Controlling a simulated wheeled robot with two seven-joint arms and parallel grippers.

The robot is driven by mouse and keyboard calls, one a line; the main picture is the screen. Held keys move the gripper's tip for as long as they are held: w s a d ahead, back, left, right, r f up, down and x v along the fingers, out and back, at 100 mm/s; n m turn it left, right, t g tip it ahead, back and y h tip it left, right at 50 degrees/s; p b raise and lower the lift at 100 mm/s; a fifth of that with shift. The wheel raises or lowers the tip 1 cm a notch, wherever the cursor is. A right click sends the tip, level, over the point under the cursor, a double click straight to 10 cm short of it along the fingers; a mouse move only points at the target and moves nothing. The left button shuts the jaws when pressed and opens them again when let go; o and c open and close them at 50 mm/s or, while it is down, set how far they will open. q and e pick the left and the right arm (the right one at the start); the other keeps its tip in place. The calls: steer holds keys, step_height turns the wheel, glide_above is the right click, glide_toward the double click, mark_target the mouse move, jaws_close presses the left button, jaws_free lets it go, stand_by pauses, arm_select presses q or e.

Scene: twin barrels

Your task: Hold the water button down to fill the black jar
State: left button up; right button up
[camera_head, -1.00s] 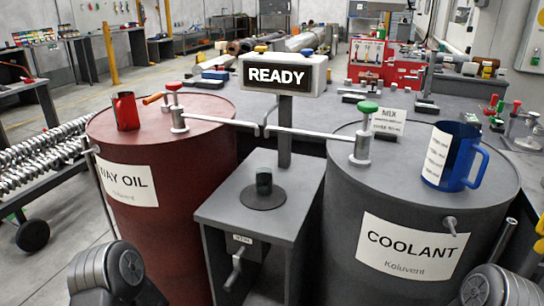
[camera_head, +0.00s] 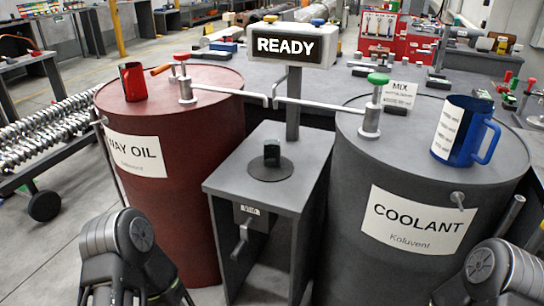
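A small black jar (camera_head: 272,153) stands upright on a dark round disc (camera_head: 271,169) on the grey stand between two barrels. A pump with a green button (camera_head: 378,79) rises from the grey coolant barrel (camera_head: 345,200). A pump with a red button (camera_head: 181,57) rises from the red way oil barrel (camera_head: 190,140). Their spout pipes meet near the sign post, behind the jar. I see no label reading water. My two arms show at the bottom left and bottom right corners. Neither gripper's fingers can be seen, and nothing of mine touches the pumps or jar.
A sign reading READY (camera_head: 290,45) stands above the grey stand (camera_head: 300,190). A red mug (camera_head: 133,82) sits on the red barrel. A blue mug (camera_head: 465,132) and a MIX card (camera_head: 399,94) are at the right. A crank (camera_head: 241,240) sticks out of the stand's front.

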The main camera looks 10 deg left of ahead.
jaws_close()
stand_by(0.9)
